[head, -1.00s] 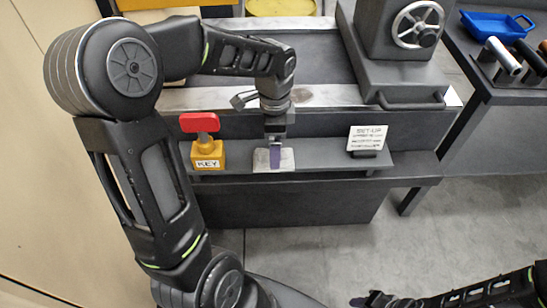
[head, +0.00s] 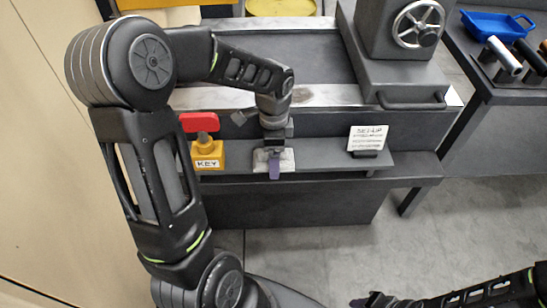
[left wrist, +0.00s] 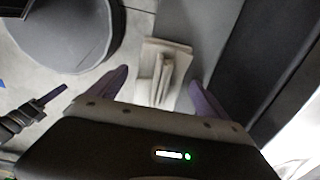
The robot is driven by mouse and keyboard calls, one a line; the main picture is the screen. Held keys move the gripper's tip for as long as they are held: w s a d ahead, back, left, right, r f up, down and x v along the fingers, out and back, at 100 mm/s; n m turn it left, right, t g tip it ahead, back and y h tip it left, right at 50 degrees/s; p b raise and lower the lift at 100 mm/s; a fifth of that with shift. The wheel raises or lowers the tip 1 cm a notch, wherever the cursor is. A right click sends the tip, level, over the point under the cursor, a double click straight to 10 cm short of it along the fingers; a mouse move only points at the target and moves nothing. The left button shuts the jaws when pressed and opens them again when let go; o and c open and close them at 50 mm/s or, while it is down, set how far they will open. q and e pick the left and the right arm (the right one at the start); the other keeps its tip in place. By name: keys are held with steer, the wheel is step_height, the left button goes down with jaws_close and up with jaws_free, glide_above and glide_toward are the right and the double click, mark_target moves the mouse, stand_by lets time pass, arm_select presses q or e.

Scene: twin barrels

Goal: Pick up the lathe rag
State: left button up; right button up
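The lathe rag (head: 287,158) is a small folded off-white cloth on the grey ledge at the front of the machine. In the left wrist view the rag (left wrist: 165,60) has a raised fold in its middle. My left gripper (head: 274,168) is right over the rag and hides part of it in the head view. In the left wrist view the left gripper (left wrist: 158,82) is open, with its purple fingers to either side of the rag's fold and apart from it. My right gripper (head: 372,299) is at the bottom edge of the head view, dark and partly cut off.
A yellow block with a red key (head: 206,150) stands on the ledge (head: 322,160) left of the rag. A white set-up card (head: 367,138) stands right of it. The machine bed (head: 325,95) rises behind. Open floor (head: 320,245) lies in front.

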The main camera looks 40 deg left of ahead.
arm_select(q)
steer(key=c, duration=1.4)
steer(key=shift+c, duration=0.2)
step_height(320, 180, up, 10)
steer(key=shift+r+p, duration=0.1)
steer(key=shift+p, duration=0.4)
